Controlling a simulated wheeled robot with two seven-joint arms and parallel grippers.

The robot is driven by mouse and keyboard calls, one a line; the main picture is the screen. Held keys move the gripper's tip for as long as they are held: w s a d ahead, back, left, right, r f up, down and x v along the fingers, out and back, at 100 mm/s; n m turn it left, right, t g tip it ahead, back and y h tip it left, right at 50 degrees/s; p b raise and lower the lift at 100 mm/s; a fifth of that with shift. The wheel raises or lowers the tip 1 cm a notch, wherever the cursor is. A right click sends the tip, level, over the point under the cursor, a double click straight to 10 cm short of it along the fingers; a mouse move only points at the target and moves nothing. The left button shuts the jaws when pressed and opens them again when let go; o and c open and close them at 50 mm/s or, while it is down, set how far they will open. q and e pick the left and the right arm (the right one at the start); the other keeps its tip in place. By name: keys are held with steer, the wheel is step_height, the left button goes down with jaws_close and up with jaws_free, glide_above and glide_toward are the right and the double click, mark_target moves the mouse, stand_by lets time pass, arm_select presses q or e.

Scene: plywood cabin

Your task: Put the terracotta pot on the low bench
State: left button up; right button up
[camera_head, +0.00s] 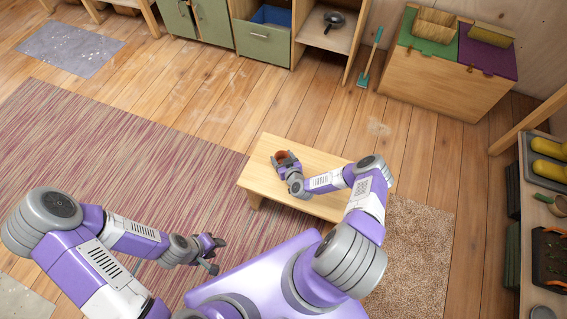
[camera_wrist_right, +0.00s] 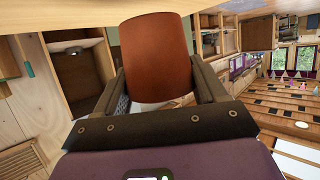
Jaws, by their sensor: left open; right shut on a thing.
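The terracotta pot (camera_wrist_right: 157,55) is a reddish-brown cup shape, held between the fingers of my right gripper (camera_wrist_right: 165,90) in the right wrist view. In the head view the pot (camera_head: 281,156) shows small between the dark fingers of the right gripper (camera_head: 284,160), over the left part of the low bench (camera_head: 318,161). The bench is a light wooden one in the middle of the floor. I cannot tell whether the pot touches the bench top. My left gripper (camera_head: 212,254) is open and empty, low at the left, apart from the bench.
A striped rug (camera_head: 110,160) lies left of the bench, and a beige rug (camera_head: 418,240) lies right. A wooden box with green and purple lids (camera_head: 450,75) stands at the back right. Shelves with yellow vegetables (camera_head: 548,170) line the right edge. Bare floor lies behind the bench.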

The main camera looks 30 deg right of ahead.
steer(key=shift+f+b, duration=0.45)
steer(key=shift+f, duration=0.95)
steer(key=shift+f, duration=0.1)
steer(key=o, duration=1.1)
steer(key=shift+o, duration=0.2)
